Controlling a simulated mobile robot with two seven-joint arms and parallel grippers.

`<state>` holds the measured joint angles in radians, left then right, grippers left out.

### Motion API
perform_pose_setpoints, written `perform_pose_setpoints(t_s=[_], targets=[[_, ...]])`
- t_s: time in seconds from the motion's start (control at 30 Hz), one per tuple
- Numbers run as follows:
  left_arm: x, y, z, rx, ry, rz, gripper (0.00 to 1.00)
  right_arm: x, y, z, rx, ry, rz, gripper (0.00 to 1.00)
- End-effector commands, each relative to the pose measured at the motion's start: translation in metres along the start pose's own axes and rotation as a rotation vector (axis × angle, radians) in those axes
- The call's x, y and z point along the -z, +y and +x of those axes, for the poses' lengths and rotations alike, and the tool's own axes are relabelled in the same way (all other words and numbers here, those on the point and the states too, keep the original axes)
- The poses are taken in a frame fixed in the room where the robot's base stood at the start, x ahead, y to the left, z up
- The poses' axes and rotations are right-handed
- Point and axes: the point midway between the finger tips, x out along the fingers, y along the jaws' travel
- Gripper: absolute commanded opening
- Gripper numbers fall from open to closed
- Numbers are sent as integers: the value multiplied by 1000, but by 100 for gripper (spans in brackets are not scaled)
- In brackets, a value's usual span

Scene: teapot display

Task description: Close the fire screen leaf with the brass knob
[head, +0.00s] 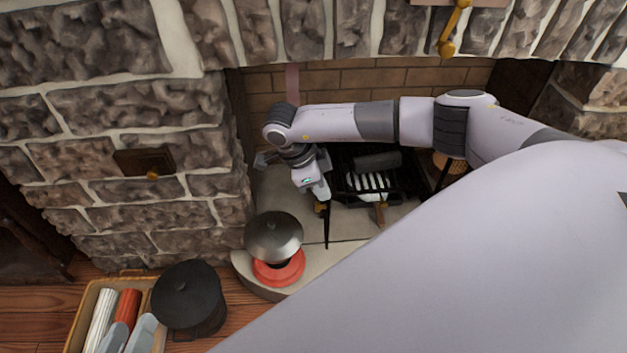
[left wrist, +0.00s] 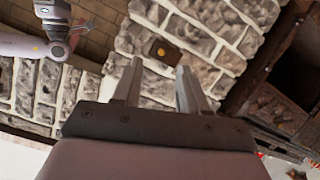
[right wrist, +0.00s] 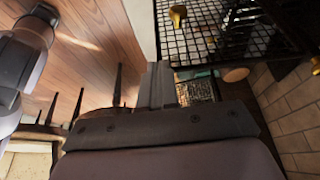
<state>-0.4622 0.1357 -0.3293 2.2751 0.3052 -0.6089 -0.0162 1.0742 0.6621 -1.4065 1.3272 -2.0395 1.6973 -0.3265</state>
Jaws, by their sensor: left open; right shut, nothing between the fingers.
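A black fire screen leaf (head: 327,232) shows in the head view as a thin, nearly edge-on shape standing out over the hearth. In the right wrist view black mesh (right wrist: 215,38) fills the upper right, with a brass knob (right wrist: 178,14) at its top edge. My right gripper (head: 322,196) comes in from the right, pointing down, close to the leaf; I cannot tell whether they touch. Its fingers (right wrist: 166,85) are shut and empty. My left gripper (left wrist: 157,80) shows only in its own wrist view, open and empty, facing the stone wall.
A grey lidded pot (head: 274,237) on a red base (head: 278,272) stands on the hearth edge. A black pot (head: 188,298) and a tray (head: 92,300) lie at lower left. A small brown wall plate (head: 143,160) has its own knob. Stone walls flank the opening.

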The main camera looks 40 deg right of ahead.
Motion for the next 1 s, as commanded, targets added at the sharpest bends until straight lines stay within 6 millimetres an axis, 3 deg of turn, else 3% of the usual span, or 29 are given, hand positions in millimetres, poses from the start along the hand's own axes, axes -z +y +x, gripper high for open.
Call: perform_pose_setpoints(t_s=[0.47,1.0], targets=[[2,-23,-31,147,-74,144,43,77,-3,28,149,4,-383,0],[2,-30,-40,190,-93,198,43,153,-53,62,342,4,-854,0]])
